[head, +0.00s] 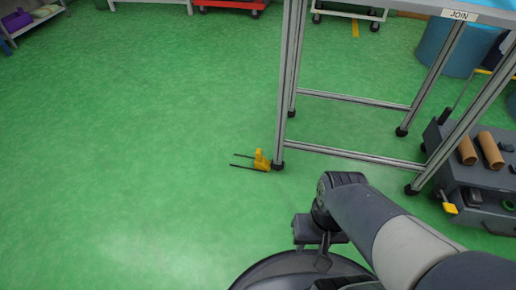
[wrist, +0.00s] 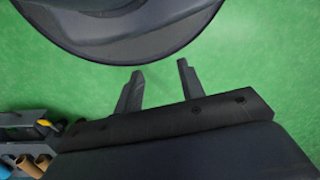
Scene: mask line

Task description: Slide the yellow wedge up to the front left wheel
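A small yellow piece (head: 261,160) with two thin dark prongs pointing left sits on the green floor, right beside the dark foot (head: 278,166) of the table frame's near left leg. A second small yellow piece (head: 449,207) shows at the left side of the grey cart (head: 465,165). I cannot tell for sure which is the wedge. The cart's wheels are not clearly visible. My gripper (wrist: 160,67) is open, with only green floor between its fingers, apart from both yellow pieces. In the wrist view yellow also shows small by the cart (wrist: 43,123).
The metal table frame (head: 350,154) marked JOIN stands at the upper right. Brown tubes (head: 490,150) lie on the cart, and a blue drum (head: 450,45) stands behind. A red trolley (head: 230,4) is at the back. The floor on the left is clear.

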